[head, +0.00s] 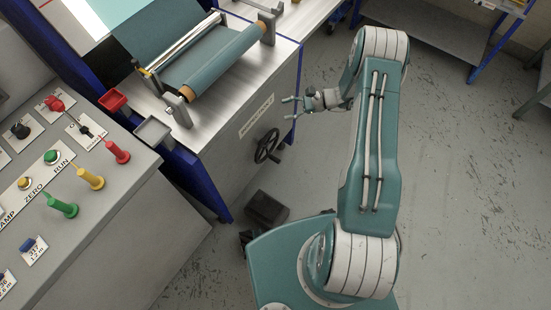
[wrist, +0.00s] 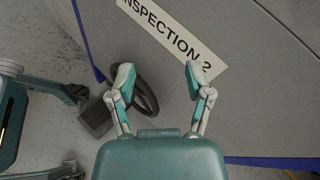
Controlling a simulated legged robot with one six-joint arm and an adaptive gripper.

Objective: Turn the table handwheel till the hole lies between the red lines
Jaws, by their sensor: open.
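The black handwheel (head: 267,146) sits on the grey side of the inspection table (head: 228,165), below a white label. It also shows in the wrist view as a dark ring (wrist: 148,92), partly hidden behind the left finger. My gripper (head: 291,108) is open and empty, above and to the right of the handwheel in the head view. In the wrist view my open gripper (wrist: 158,76) faces the grey panel with the "INSPECTION 2" label (wrist: 178,35). I cannot make out the hole or the red lines.
A control panel with coloured knobs (head: 60,205) stands at the left. A cloth roll (head: 215,62) lies on the table top. A dark box (head: 266,208) is on the floor below the handwheel; it shows in the wrist view too (wrist: 95,118).

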